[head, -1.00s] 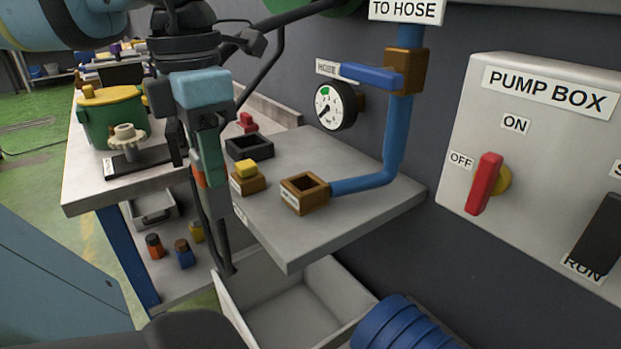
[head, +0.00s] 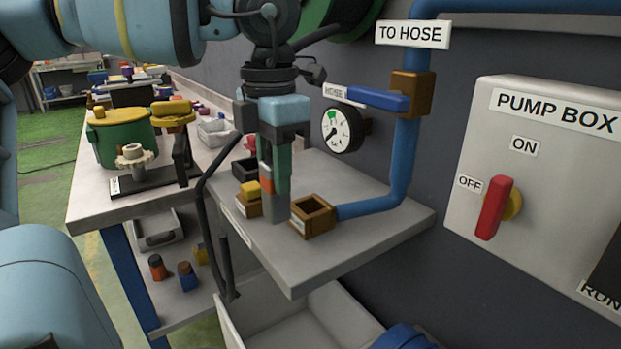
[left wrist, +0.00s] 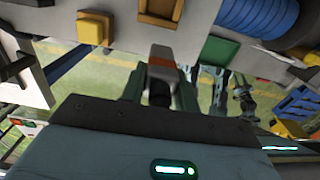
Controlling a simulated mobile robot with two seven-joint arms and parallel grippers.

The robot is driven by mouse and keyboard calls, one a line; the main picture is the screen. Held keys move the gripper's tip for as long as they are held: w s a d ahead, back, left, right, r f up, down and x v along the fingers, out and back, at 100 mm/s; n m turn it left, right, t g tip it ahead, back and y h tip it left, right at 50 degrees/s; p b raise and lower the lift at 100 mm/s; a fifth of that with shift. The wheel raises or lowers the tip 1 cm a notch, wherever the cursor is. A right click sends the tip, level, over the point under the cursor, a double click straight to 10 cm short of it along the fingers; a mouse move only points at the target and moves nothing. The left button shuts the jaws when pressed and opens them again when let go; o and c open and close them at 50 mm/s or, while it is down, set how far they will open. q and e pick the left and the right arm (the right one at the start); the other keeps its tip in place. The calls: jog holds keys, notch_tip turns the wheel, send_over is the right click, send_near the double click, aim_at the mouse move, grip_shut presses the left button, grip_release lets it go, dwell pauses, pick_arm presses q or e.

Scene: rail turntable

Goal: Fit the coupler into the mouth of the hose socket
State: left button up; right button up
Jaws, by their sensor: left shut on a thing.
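The hose socket (head: 313,222) is a brown square block with an open top mouth, at the end of the blue pipe on the grey shelf. My left gripper (head: 274,188) points down just left of the socket, its green fingers shut on the coupler (head: 276,208). The coupler is a grey upright piece with an orange-red part, and its lower end shows below the fingers. It is beside the mouth in the picture; its exact height above the shelf is hard to tell. In the left wrist view the coupler (left wrist: 163,60) sits between the fingers. My right gripper is not in view.
A brown block with a yellow top (head: 249,190) and a black open box (head: 245,169) stand just left of the gripper. The blue pipe (head: 365,208) rises right of the socket. The pump box (head: 550,180) is on the wall. A white bin (head: 300,325) is below.

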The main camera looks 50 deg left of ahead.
pick_arm(q)
jog(key=w, duration=0.6)
jog(key=shift+w+a+f, duration=0.15)
jog(key=shift+a+f, duration=0.1)
jog(key=shift+a, duration=0.1)
jog(key=shift+w, duration=0.3)
jog(key=shift+s+f, duration=0.15)
jog(key=shift+f, duration=0.85)
jog(key=shift+s+f, duration=0.15)
jog(key=shift+f, duration=0.8)
grip_shut()
jog(key=o, duration=0.7)
grip_release()
jog(key=shift+w+f, duration=0.1)
jog(key=shift+w, duration=0.05)
jog(key=shift+c, duration=0.2)
jog(key=o, duration=0.4)
jog(key=shift+o, duration=0.2)
